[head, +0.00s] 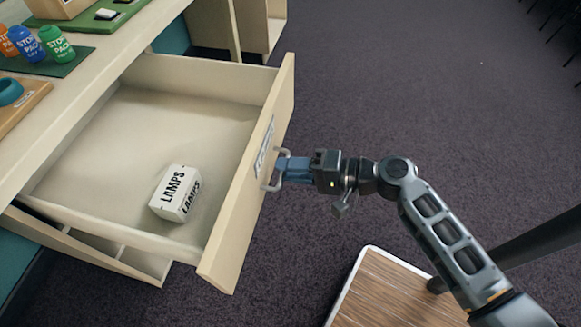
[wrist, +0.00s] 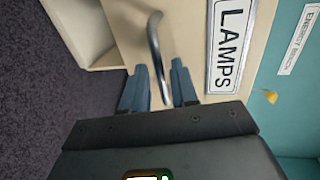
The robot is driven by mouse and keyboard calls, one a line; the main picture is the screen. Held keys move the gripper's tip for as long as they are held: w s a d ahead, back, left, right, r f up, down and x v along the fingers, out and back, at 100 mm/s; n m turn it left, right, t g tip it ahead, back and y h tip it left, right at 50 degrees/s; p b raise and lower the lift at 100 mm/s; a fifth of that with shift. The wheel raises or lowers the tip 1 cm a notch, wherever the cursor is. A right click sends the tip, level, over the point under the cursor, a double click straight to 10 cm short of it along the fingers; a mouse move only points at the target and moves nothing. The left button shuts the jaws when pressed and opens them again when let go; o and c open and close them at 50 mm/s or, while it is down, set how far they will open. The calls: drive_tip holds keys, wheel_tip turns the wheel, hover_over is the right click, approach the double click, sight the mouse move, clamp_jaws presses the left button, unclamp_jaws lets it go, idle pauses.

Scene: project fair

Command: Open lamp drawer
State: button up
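The lamp drawer (head: 238,200) is pulled well out of the bench, with its inside in plain view in the head view. Its front carries a "LAMPS" label (wrist: 230,45) and a metal bar handle (head: 271,186). A white box marked LAMPS (head: 176,193) lies in the drawer. My gripper (head: 285,168) is at the handle, outside the drawer front. In the wrist view the handle bar (wrist: 154,38) runs between my two blue fingers (wrist: 160,75), which stand apart with a small gap showing beside the bar. Contact with the bar is not clear.
The bench top (head: 110,50) holds several small coloured pots on a green mat (head: 60,68) at upper left. A wood-topped stool or table (head: 385,290) stands at the lower right of the drawer. The dark carpet (head: 420,90) is clear to the right and behind.

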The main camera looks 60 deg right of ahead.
drive_tip(key=shift+o, duration=0.5)
drive_tip(key=shift+s, duration=0.1)
drive_tip(key=v, duration=0.7)
drive_tip(key=shift+s, duration=0.3)
